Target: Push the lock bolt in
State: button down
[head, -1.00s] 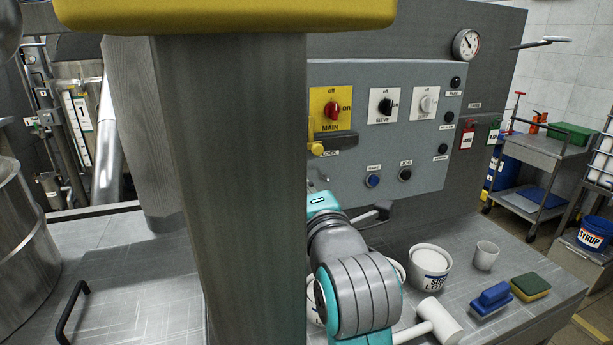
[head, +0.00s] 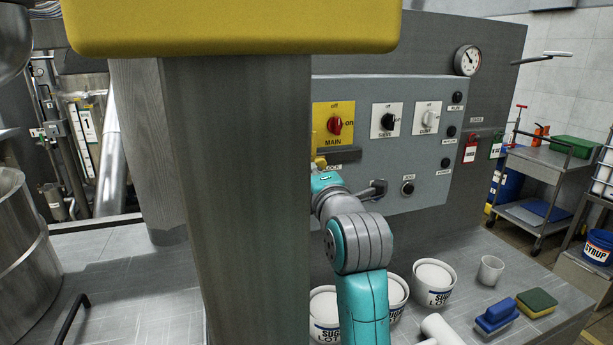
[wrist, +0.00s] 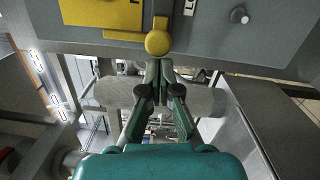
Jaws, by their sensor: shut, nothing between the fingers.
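The lock bolt's round yellow knob (head: 320,163) is at the left end of the dark bar (head: 340,155) under the yellow MAIN plate (head: 334,124). In the wrist view the knob (wrist: 158,43) is at top centre, against the grey panel. My gripper (wrist: 159,66) is shut and empty, its fingertips just below the knob in that picture. I cannot tell whether they touch it. In the head view my wrist is just below the knob, and the fingers are hard to make out.
A grey column (head: 240,200) blocks much of the head view. The SIEVE switch (head: 387,120) and JOG button (head: 408,188) are on the panel.

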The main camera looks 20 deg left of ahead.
jog(key=shift+w+d, duration=0.6)
jog(key=shift+d, duration=0.3)
jog(key=shift+w+d, duration=0.6)
jog(key=shift+d, duration=0.3)
